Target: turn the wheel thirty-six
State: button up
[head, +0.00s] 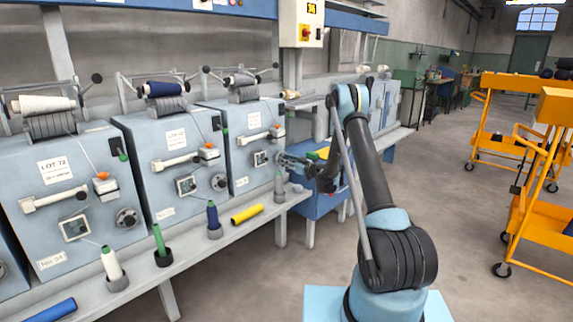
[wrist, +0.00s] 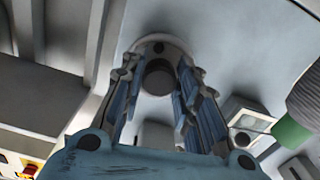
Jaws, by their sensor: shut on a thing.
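The third spinning frame (head: 240,146) from the left has a number plate too small to read; the first is marked No 34. In the head view my gripper (head: 286,161) is at the lower right of this third frame's front and hides the handwheel there. In the wrist view the wheel (wrist: 152,46) is a grey disc with small dark holes and a dark round hub. The wheel's near edge is hidden.
The other frames show handwheels (head: 127,218) at the lower right. A ledge (head: 180,262) with bobbins runs below, with a yellow tube (head: 247,214) lying on it. Orange trolleys (head: 545,180) stand right; the floor between is clear.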

jog(key=shift+d, duration=0.1)
jog(key=o, duration=1.1)
jog(key=shift+w+f, duration=0.1)
jog(key=v, duration=1.2)
